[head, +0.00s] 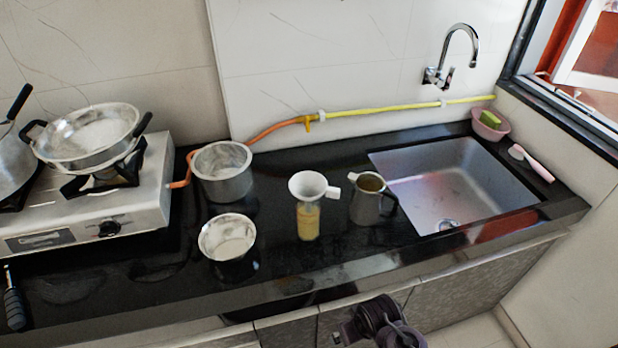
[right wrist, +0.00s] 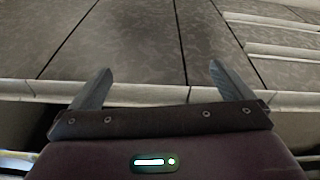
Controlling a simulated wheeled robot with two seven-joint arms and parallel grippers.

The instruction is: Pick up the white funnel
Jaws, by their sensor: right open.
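The white funnel (head: 308,185) sits in the mouth of a small bottle (head: 308,222) with yellowish contents, on the black counter in the head view. Its wide bowl faces up and its handle tab points right. My right gripper (right wrist: 160,90) shows in the right wrist view with its two fingers apart and nothing between them. It faces grey cabinet fronts; the funnel is not in that view. In the head view a dark part of my arm (head: 380,322) shows at the bottom, below the counter edge. My left gripper is not in view.
A metal jug (head: 366,205) stands close right of the funnel. A steel pot (head: 222,180) and a steel bowl (head: 227,238) stand to its left. The sink (head: 440,185) is farther right. The stove (head: 120,200) is at the left. The counter in front of the bottle is clear.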

